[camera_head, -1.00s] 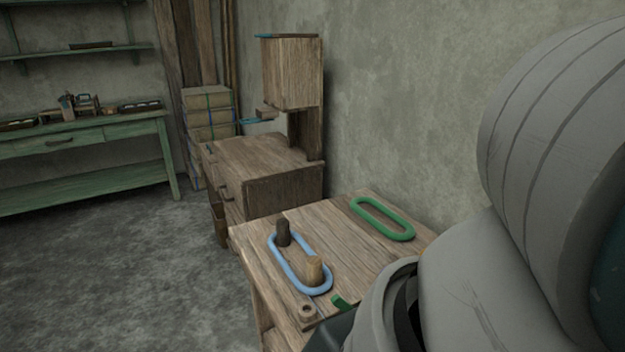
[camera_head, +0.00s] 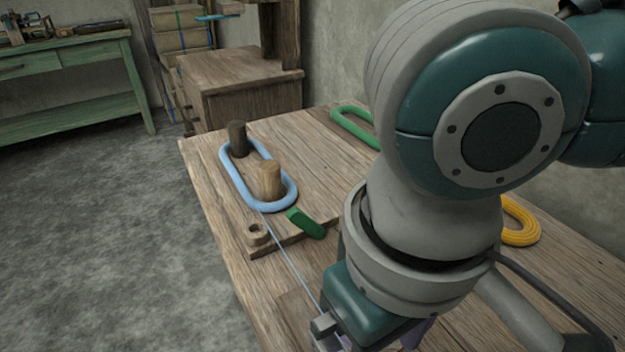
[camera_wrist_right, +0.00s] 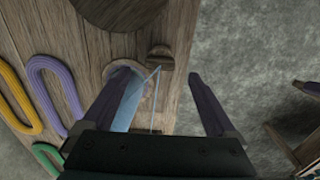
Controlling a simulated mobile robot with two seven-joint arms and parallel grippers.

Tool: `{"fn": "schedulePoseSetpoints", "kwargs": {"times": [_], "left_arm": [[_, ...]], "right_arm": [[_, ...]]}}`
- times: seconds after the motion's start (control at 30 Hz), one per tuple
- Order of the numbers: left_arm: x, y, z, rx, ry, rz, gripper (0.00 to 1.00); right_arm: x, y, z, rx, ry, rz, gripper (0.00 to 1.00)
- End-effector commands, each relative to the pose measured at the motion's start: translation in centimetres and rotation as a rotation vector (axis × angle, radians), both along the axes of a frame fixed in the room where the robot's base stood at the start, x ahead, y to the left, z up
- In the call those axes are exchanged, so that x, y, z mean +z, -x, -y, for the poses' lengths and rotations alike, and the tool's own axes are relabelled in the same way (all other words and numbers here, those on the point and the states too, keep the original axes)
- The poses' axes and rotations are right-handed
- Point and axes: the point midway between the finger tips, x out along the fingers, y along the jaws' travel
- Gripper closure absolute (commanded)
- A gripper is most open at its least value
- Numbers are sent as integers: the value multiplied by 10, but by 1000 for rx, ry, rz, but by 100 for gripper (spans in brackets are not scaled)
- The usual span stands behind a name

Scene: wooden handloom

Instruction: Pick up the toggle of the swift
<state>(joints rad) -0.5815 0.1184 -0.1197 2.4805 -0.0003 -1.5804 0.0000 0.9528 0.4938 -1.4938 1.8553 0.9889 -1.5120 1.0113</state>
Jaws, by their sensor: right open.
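A small dark wooden piece (camera_wrist_right: 160,58) with a thin pale thread running to it lies near the table edge in the right wrist view; it looks like the toggle. My right gripper (camera_wrist_right: 158,76) is open, its two dark purple fingers apart, with the thread between them and the wooden piece just beyond the tips. In the head view the swift's two wooden pegs (camera_head: 270,180) hold a light blue skein (camera_head: 228,172), and a thread (camera_head: 290,265) runs from it toward my right wrist. The arm hides the wooden piece there. My left gripper is not in view.
The wooden table (camera_head: 225,235) carries a green tab (camera_head: 306,223), a small wooden ring (camera_head: 256,234), and green (camera_head: 352,122) and yellow (camera_head: 519,222) skeins. A purple skein (camera_wrist_right: 57,88) shows in the right wrist view. A wooden cabinet (camera_head: 250,95) stands behind. Floor is open at left.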

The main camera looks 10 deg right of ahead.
Motion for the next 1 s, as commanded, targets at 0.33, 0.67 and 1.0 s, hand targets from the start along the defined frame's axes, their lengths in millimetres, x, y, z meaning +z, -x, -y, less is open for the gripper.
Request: {"fn": "schedulePoseSetpoints", "kwargs": {"times": [0.33, 0.67, 1.0], "left_arm": [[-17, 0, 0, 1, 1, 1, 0], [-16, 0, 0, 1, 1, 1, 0], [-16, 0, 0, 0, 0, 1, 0]], "right_arm": [[-44, 1, -1, 1, -1, 2, 7], [-44, 1, -1, 2, -1, 2, 22], [-44, 1, -1, 2, -1, 2, 60]]}}
